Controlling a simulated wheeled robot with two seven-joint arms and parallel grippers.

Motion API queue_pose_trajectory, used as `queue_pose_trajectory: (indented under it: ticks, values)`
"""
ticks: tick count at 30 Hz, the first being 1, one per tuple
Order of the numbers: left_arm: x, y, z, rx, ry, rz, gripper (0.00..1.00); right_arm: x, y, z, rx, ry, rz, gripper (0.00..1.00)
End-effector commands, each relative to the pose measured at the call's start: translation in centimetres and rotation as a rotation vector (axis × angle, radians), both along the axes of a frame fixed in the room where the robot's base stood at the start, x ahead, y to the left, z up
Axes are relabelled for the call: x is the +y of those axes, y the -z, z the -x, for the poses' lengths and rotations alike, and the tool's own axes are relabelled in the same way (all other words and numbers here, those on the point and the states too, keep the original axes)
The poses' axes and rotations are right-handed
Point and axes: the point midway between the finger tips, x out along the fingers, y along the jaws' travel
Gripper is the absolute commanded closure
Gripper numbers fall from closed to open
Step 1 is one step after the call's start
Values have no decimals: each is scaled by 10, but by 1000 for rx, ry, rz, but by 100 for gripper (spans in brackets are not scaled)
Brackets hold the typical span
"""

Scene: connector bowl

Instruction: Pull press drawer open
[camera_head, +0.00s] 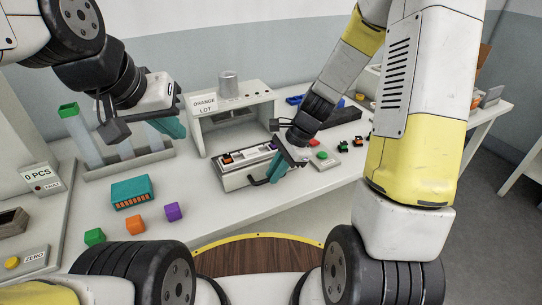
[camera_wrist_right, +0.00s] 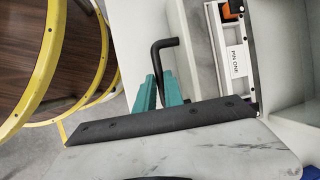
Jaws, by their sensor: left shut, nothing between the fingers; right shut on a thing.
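The press (camera_head: 235,108) is a light grey housing with a metal cylinder on top and an "ORANGE LOT" sign. Its drawer (camera_head: 237,181) stands out in front of the housing, holding an orange and a purple piece. The drawer's black handle (camera_head: 259,182) is on its front; in the right wrist view the bent handle (camera_wrist_right: 164,43) runs down between the teal fingers. My right gripper (camera_wrist_right: 158,92) is shut on it; it also shows in the head view (camera_head: 275,168). My left gripper (camera_head: 172,127) is shut and empty, above the table left of the press.
Green (camera_head: 94,237), orange (camera_head: 135,225) and purple (camera_head: 173,212) cubes lie at the front left, near a teal connector block (camera_head: 132,190). A rack of clear tubes (camera_head: 118,168) stands behind. A green button box (camera_head: 323,156) is right of the drawer.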

Motion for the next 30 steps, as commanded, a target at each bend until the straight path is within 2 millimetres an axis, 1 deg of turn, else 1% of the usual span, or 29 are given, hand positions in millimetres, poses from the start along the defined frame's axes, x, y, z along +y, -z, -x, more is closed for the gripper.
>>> queue_pose_trajectory:
  ticks: [1,3,4,13,16,24,27,30]
  values:
    - [0,0,0,0,0,0,100,0,-1,-1,-3,1,0,84]
    - [0,0,0,0,0,0,100,0,-1,-1,-3,1,0,70]
    - [0,0,0,0,0,0,100,0,-1,-1,-2,1,0,66]
    - [0,0,0,0,0,0,100,0,-1,-1,-1,1,0,66]
    - [0,0,0,0,0,0,100,-3,-7,-1,-4,1,1,66]
    - [0,0,0,0,0,0,100,-22,-48,-1,-6,2,0,66]
    - [0,0,0,0,0,0,100,-28,-60,0,-4,2,0,66]
    - [0,0,0,0,0,0,100,-32,-68,0,-4,2,0,66]
